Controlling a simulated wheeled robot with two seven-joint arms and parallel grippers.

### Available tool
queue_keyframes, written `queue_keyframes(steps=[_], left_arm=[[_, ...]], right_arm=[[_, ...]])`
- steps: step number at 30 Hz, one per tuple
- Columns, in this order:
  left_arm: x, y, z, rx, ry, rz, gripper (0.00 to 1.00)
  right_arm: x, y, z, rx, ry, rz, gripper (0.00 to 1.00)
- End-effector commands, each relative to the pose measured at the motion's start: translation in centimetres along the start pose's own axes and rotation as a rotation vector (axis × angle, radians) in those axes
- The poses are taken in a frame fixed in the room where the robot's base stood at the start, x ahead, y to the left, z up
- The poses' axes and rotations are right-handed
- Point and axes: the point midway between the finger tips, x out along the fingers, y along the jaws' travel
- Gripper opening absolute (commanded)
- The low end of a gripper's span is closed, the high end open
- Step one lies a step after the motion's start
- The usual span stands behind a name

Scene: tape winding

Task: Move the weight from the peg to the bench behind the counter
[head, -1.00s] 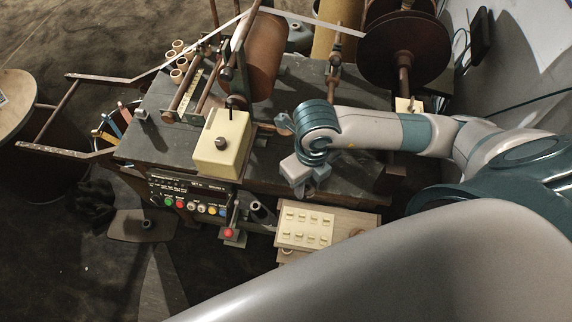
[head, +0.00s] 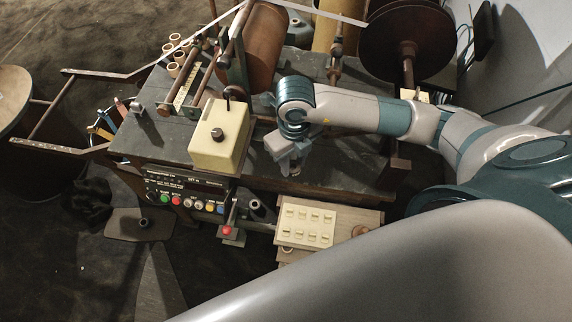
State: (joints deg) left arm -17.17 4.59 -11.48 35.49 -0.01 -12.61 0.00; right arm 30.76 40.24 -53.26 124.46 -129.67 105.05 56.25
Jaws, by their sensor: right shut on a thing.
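My right gripper (head: 293,170) is over the front part of the dark bench top (head: 342,150), pointing down. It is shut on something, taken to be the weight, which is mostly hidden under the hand. A cream box with a dark knob (head: 219,140), which may be the counter, stands on the bench to the left of the gripper, apart from it. A short dark upright cylinder (head: 257,207) stands at the bench's front edge; I cannot tell whether it is the peg. My left gripper is not in view.
Bare bench lies around the hand.

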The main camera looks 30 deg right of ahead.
Motion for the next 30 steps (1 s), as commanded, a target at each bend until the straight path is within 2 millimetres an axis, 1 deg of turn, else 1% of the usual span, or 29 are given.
queue_keyframes(steps=[1,3,6,9,20,23,30], left_arm=[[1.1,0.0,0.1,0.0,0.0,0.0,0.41],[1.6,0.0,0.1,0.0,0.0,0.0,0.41],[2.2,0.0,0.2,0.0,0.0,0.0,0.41],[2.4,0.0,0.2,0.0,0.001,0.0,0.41],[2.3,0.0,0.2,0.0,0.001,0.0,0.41],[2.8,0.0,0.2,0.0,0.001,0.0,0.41],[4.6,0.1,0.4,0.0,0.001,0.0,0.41]], right_arm=[[1.1,-0.1,1.1,0.003,-0.002,0.0,0.03],[1.6,-0.3,2.2,0.003,-0.002,0.001,0.03],[2.2,-0.4,3.3,0.001,-0.002,0.002,0.03],[2.4,-0.5,3.9,0.001,-0.001,0.002,0.03],[2.4,-0.6,4.0,0.0,-0.001,0.001,0.03],[3.1,-0.6,4.0,0.0,0.0,0.001,0.03],[6.0,-0.6,4.0,0.001,0.0,0.0,0.03]])
